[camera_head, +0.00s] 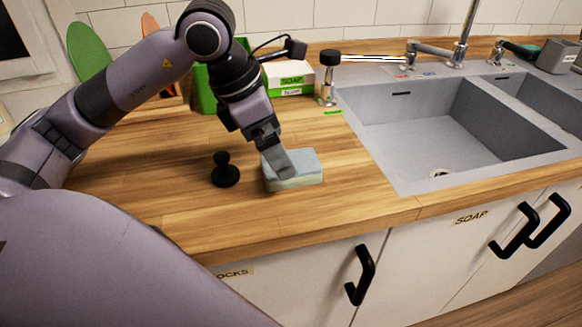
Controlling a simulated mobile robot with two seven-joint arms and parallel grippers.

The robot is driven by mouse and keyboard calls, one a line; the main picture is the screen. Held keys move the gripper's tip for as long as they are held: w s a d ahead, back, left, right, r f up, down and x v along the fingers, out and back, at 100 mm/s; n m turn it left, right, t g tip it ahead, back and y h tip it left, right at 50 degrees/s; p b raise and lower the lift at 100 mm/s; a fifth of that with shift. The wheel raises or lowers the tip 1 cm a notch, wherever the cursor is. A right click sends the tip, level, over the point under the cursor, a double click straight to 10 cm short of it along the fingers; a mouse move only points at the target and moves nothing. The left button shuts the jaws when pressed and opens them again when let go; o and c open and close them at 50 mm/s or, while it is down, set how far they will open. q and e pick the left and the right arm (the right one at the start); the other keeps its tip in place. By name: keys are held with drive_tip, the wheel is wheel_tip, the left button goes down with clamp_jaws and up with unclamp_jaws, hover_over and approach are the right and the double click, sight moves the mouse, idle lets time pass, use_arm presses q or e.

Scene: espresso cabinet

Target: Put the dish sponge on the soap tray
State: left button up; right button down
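The dish sponge (308,168), pale blue-green on top with a lighter lower layer, lies on the wooden counter left of the sink. My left gripper (285,168) reaches down to it from the upper left, its fingertips at the sponge's left part. The view does not show whether the fingers are closed on it. I cannot clearly make out a soap tray. My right gripper is not in view.
A small black knobbed object (225,170) stands just left of the sponge. A metal dispenser with a black top (328,78) stands near the sink (440,120). Grey containers (556,56) are at the far right. Counter in front of the sponge is clear.

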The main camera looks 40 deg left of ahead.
use_arm(q)
drive_tip(key=x, duration=0.4)
drive_tip(key=shift+w+d, duration=0.15)
drive_tip(key=shift+f+b, duration=0.3)
drive_tip(key=shift+b, duration=0.05)
idle(0.3)
drive_tip(key=c, duration=1.1)
drive_tip(key=shift+r, duration=0.1)
drive_tip(key=shift+c, duration=0.2)
